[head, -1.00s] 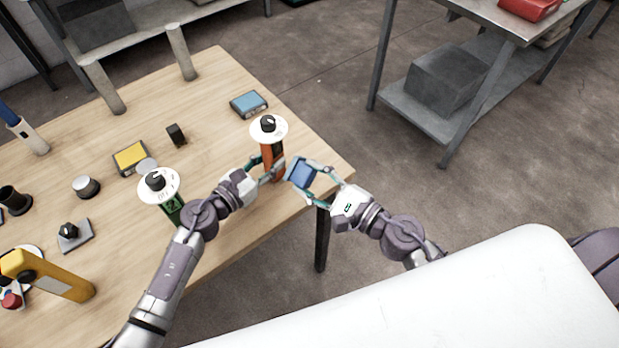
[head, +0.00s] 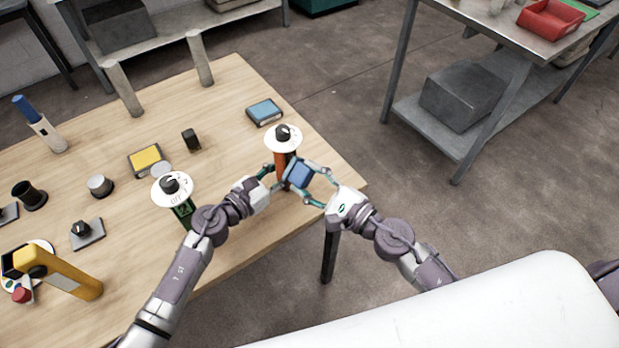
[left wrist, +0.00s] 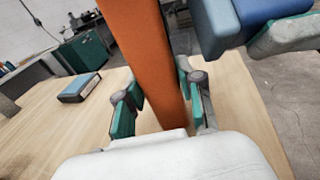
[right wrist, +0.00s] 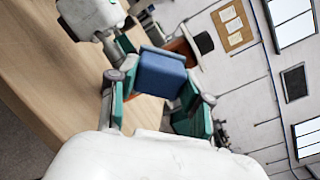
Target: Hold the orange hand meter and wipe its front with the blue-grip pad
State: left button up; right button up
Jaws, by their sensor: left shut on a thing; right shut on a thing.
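The orange hand meter (head: 284,161) stands upright near the table's right edge, with a white dial disc and black knob on top. My left gripper (head: 272,176) is shut on its body; the left wrist view shows the orange body (left wrist: 143,55) between the fingers. My right gripper (head: 312,184) is shut on the blue-grip pad (head: 299,173), which also shows in the right wrist view (right wrist: 161,74). The pad is right beside the meter's front in the head view. Whether it touches the meter I cannot tell; the pad's wiping face is mostly hidden.
A green meter with a white dial (head: 172,188) stands left of my left gripper. A blue box (head: 264,111), a yellow box (head: 146,159) and a yellow tool (head: 68,276) lie on the table (head: 235,90).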

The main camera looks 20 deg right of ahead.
jog(key=shift+x, duration=1.1)
jog(key=shift+w, duration=0.1)
jog(key=shift+w+d, duration=0.5)
jog(key=shift+d, duration=0.35)
jog(key=shift+w+d, duration=0.5)
jog(key=shift+d, duration=0.3)
jog(key=shift+w, duration=0.15)
jog(key=shift+a, duration=0.1)
pick_arm(q)
jog(key=shift+s+d, duration=0.1)
jog(key=shift+d, duration=0.05)
pick_arm(e)
jog(key=shift+s+a, duration=0.65)
jog(key=shift+a, duration=0.15)
jog(key=shift+s+a, duration=0.6)
jog(key=shift+a, duration=0.25)
